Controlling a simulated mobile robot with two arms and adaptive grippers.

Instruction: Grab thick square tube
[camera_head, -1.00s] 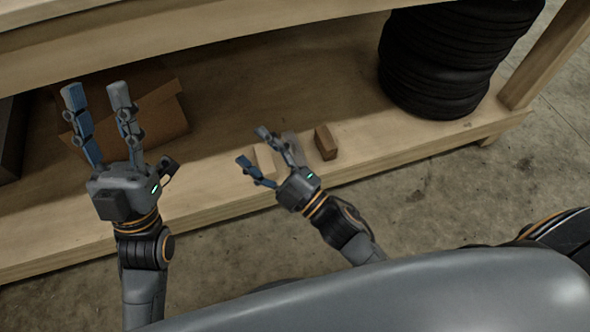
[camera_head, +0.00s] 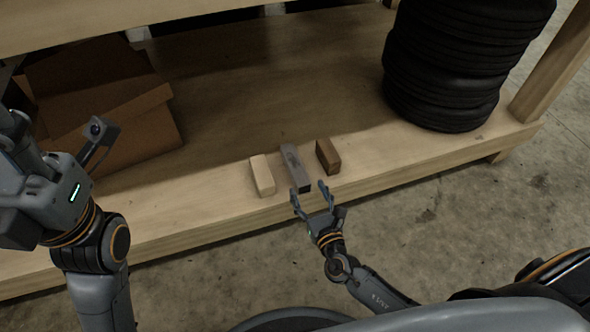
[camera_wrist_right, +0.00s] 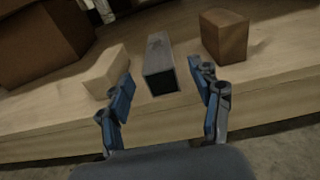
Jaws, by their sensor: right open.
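A grey square tube (camera_head: 294,166) lies on the lower wooden shelf, its open end facing the front edge. It also shows in the right wrist view (camera_wrist_right: 160,62), between and beyond my fingers. My right gripper (camera_head: 311,190) is open and empty, just in front of the tube's near end. In the right wrist view its two blue fingers (camera_wrist_right: 163,95) stand apart on either side of the tube's end, not closed on it. My left gripper (camera_head: 50,140) is at the left edge, its fingers largely cut off by the frame.
A pale wooden block (camera_head: 262,176) lies left of the tube and a darker brown block (camera_head: 328,156) lies right of it, both close by. Stacked tires (camera_head: 445,70) stand at the right, cardboard boxes (camera_head: 100,90) at the left. The upper shelf (camera_head: 150,20) overhangs behind.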

